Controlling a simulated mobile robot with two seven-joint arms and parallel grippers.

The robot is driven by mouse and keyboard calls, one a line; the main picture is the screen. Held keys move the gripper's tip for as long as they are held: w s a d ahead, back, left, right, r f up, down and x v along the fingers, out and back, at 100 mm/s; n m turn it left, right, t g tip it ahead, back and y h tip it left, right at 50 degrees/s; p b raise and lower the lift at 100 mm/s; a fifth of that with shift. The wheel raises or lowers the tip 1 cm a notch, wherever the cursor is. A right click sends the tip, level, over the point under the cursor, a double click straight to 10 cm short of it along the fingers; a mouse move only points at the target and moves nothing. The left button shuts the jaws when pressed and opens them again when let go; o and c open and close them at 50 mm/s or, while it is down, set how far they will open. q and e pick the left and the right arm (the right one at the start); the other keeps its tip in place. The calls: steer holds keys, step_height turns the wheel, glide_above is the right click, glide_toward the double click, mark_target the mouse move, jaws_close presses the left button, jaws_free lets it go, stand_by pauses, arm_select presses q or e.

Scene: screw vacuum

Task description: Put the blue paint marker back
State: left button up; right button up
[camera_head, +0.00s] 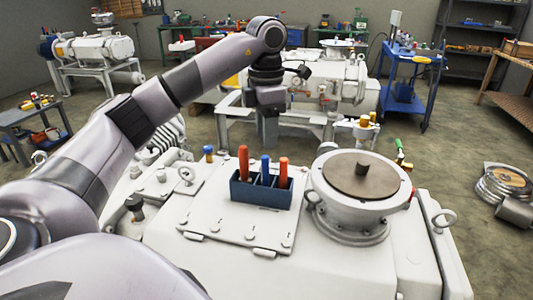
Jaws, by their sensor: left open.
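The blue paint marker (265,165) stands upright in the middle slot of a dark blue holder (262,192). A red-orange marker (243,160) stands to its left and another orange marker (283,172) to its right. The lower part of each marker is hidden in the holder. My left gripper (269,138) points down, open and empty, and in the picture sits just above the blue marker's top. A gap shows between them, but the depth is hard to judge. My right gripper is not in view.
The holder sits on a flat plate on the white machine housing (230,262). A round flange with a brown cover (361,176) stands right of it, and lifting eyes stick up nearby. A blue cart (407,80) and other machines are farther back.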

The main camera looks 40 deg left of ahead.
arm_select(q)
steer(key=shift+r+p, duration=0.45)
steer(key=shift+r, duration=1)
